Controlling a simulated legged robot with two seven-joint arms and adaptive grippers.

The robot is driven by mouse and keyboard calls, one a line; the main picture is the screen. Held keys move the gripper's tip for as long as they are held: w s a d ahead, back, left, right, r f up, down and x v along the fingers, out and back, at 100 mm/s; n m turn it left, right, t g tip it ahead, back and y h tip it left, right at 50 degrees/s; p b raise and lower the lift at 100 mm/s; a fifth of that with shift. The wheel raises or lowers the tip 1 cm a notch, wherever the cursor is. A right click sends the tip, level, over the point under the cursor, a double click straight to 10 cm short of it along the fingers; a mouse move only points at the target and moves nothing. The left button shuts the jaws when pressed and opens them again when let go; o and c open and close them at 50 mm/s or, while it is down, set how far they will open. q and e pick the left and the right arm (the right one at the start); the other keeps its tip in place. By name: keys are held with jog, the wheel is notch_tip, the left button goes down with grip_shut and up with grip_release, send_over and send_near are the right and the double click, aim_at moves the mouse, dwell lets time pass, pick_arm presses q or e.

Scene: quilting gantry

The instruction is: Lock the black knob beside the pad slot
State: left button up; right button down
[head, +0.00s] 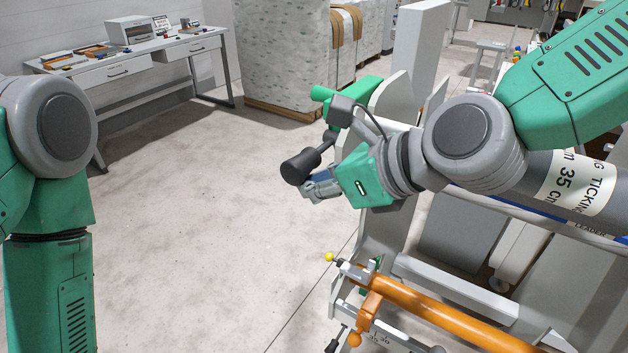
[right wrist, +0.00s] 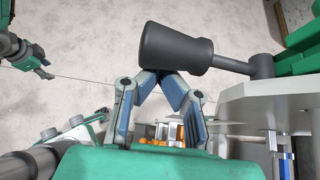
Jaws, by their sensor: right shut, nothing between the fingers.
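The black knob (head: 300,167) sticks out on a dark stem at the gantry's left end. In the right wrist view the knob (right wrist: 172,48) lies just beyond my fingertips, its stem running right to a dark hub. My right gripper (head: 312,190) is just below and right of the knob. Its fingers meet in a point in the wrist view (right wrist: 160,74), with nothing between them. I cannot tell whether the tips touch the knob. A small gripper (right wrist: 38,66), apparently my left one, shows at the wrist view's left; its jaws are unclear. I cannot make out the pad slot.
A grey end plate (head: 385,240) and an orange roller (head: 440,310) with a yellow-tipped pin (head: 329,257) are below my right arm. A desk (head: 130,62) and wrapped stacks (head: 285,50) stand behind. The floor (head: 200,210) on the left is clear.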

jog(key=shift+w+d+r+m+g+y+p, duration=0.7)
jog(key=shift+w+r+m+g+y+p, duration=0.3)
jog(key=shift+r+m+y+p, duration=0.7)
jog(key=shift+w+d+r+m+g+y+p, duration=0.75)
jog(key=shift+w+r+m+g+y+p, duration=0.35)
jog(key=shift+r+m+p, duration=1)
jog(key=shift+w+d+r+m+g+y+p, duration=0.8)
jog(key=shift+r+m+y+p, duration=0.8)
jog(key=shift+p, duration=0.55)
jog(key=shift+w+r, duration=0.15)
jog(key=shift+r, duration=0.1)
